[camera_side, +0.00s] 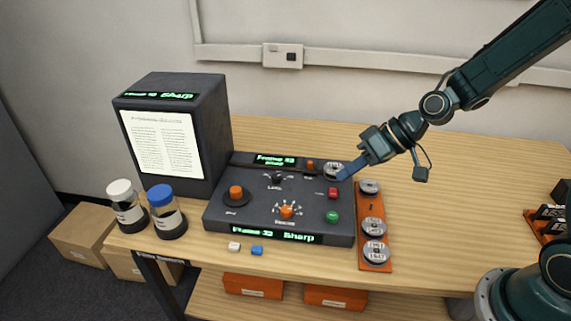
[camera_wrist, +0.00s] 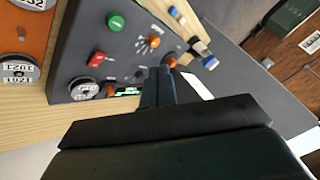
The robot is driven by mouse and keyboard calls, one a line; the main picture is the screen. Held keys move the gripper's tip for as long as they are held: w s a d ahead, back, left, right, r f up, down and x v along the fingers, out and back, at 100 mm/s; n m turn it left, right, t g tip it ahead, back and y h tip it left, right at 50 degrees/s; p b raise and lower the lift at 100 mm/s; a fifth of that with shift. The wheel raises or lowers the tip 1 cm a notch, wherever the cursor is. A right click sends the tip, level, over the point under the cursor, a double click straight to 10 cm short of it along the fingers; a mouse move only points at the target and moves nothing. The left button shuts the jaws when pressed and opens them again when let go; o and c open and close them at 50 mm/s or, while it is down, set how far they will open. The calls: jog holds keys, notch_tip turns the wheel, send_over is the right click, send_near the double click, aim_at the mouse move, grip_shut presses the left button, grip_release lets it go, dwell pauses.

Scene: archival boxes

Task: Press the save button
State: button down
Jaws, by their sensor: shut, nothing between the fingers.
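The dark control panel (camera_side: 300,238) sits on the wooden table. On its right side are a red button (camera_side: 332,193) and, in front of it, a green button (camera_side: 332,216); the wrist view shows the red button (camera_wrist: 97,59) and the green button (camera_wrist: 115,22) too. Their labels are too small to read, so I cannot tell which is save. My gripper (camera_side: 344,176) is shut and empty, fingers pointing down near the panel's back right corner, beside a reel (camera_side: 333,170). It looks apart from both buttons; its exact height is unclear.
An orange tray (camera_side: 362,258) with several reels stands right of the panel. A dark reader (camera_side: 215,130) with a lit page and two capped jars (camera_side: 126,205) stand left. The table behind the tray is clear.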

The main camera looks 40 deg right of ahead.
aim_at(338, 216)
jog(key=shift+w+a+f+y, duration=0.1)
jog(key=shift+w+f+y, duration=0.2)
jog(key=shift+w+f, duration=0.35)
jog(key=shift+s+f, duration=0.1)
jog(key=shift+f, duration=0.05)
jog(key=shift+f, duration=4.3)
jog(key=shift+f, duration=0.85)
jog(key=shift+r, duration=0.9)
dwell(0.3)
jog(key=shift+r, duration=2.5)
